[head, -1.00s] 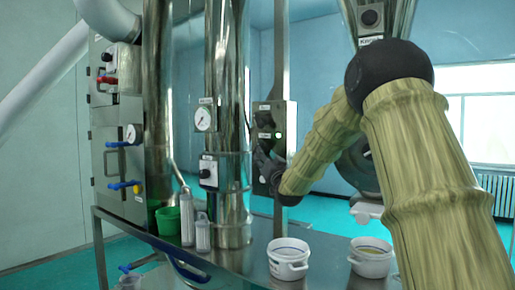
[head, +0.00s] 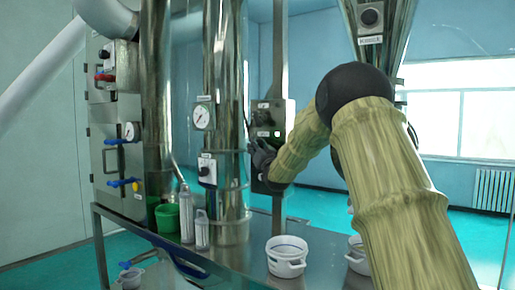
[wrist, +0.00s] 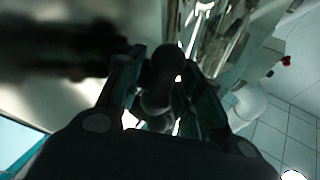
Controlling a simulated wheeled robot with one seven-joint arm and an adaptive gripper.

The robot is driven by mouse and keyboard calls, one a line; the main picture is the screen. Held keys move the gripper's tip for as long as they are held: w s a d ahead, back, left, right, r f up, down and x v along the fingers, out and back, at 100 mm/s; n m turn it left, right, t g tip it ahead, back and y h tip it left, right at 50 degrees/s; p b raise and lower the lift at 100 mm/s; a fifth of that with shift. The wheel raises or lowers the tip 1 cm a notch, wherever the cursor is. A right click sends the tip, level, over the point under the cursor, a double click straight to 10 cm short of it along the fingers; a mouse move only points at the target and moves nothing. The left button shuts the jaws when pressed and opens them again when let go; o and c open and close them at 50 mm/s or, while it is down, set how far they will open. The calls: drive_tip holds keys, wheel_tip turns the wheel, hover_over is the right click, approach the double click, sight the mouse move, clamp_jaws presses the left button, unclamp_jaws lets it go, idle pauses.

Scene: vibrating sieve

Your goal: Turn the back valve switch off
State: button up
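A grey control box (head: 284,112) with small dials is fixed to the metal post in the middle of the head view. My gripper (head: 257,158) is dark and reaches the lower front of this box, hiding part of it. In the wrist view, a dark rounded knob-like part (wrist: 165,70) sits between the two fingers of my gripper (wrist: 160,85). The fingers stand apart on either side of it; the view is too dark to tell whether they touch it. Which switch is the back valve switch, and its setting, I cannot read.
Shiny vertical pipes with a pressure gauge (head: 202,117) and a switch plate (head: 207,170) stand left of my gripper. A cabinet (head: 118,150) with blue-handled valves is farther left. A green cup (head: 167,217), clear cylinders and a white pot (head: 287,257) stand on the metal table (head: 235,268).

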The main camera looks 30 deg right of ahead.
clamp_jaws()
drive_tip(key=shift+r+n+g+p, duration=0.15)
drive_tip(key=shift+n+g+p, duration=0.15)
drive_tip(key=shift+p, duration=0.15)
drive_tip(key=shift+r+n+g+y+p, duration=0.2)
drive_tip(key=shift+n+g+y+p, duration=0.45)
drive_tip(key=shift+p, duration=0.5)
drive_tip(key=n+g+p, duration=0.2)
drive_tip(key=p, duration=0.2)
drive_tip(key=shift+g+y, duration=0.25)
drive_tip(key=shift+y, duration=0.1)
drive_tip(key=n+g+p, duration=0.2)
drive_tip(key=g+p, duration=0.1)
drive_tip(key=p, duration=0.5)
drive_tip(key=shift+g, duration=0.3)
drive_tip(key=n+g+p, duration=0.1)
drive_tip(key=p, duration=0.2)
drive_tip(key=shift+f+g+p, duration=0.15)
drive_tip(key=shift+g+p, duration=0.15)
drive_tip(key=shift+p, duration=0.05)
drive_tip(key=shift+f, duration=0.1)
